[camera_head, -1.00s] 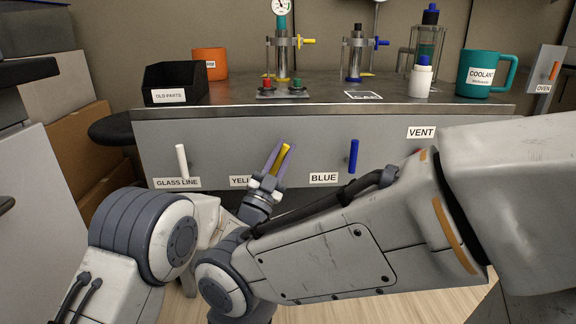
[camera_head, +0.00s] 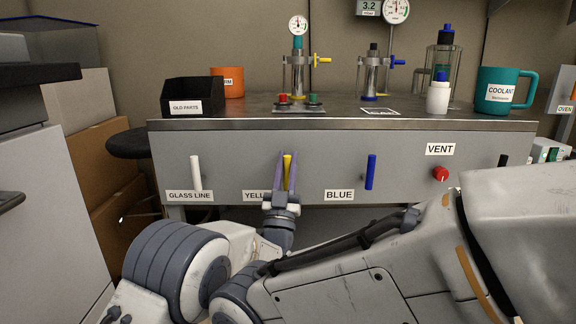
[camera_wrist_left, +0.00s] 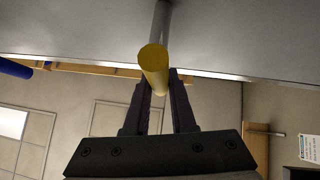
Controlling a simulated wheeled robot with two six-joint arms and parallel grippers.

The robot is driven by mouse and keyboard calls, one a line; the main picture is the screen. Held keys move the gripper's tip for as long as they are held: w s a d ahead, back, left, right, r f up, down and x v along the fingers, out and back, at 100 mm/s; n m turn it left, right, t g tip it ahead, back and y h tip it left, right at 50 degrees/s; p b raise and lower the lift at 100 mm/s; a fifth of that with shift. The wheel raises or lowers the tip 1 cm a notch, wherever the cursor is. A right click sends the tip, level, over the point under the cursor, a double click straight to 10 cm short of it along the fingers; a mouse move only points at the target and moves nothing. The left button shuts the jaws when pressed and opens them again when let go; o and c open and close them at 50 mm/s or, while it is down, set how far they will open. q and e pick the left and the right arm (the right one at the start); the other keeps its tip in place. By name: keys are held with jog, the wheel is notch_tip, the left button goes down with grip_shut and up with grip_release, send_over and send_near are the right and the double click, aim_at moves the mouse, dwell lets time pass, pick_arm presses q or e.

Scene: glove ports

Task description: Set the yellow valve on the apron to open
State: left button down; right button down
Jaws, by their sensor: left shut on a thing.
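The yellow valve handle (camera_head: 287,170) stands close to upright on the grey apron (camera_head: 320,150), beside a partly covered label that reads "YELL". My left gripper (camera_head: 286,176) is shut on this handle, with one finger on each side. In the left wrist view the round yellow end of the handle (camera_wrist_left: 153,62) sits between the fingertips (camera_wrist_left: 156,82), and a grey rod runs from it to the apron. The lower part of the handle and the rest of its label are hidden by the gripper. My right gripper is not in view.
A white handle (camera_head: 196,172) labelled GLASS LINE is to the left. A blue handle (camera_head: 370,172) and a red VENT knob (camera_head: 440,174) are to the right. Above, the bench top (camera_head: 340,112) holds a black bin (camera_head: 192,95), glassware stands and a teal mug (camera_head: 500,88).

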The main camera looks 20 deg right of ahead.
aim_at(286, 171)
pick_arm(q)
jog(key=shift+w+f, duration=0.1)
jog(key=c, duration=0.8)
grip_release()
jog(key=shift+o, duration=0.2)
jog(key=b+v, duration=0.4)
jog(key=v, duration=0.2)
jog(key=shift+a+f+b, duration=0.1)
jog(key=shift+f+b, duration=0.2)
jog(key=shift+b, duration=0.1)
jog(key=shift+s+a+f, duration=0.2)
jog(key=shift+s, duration=0.25)
jog(key=shift+a, duration=0.1)
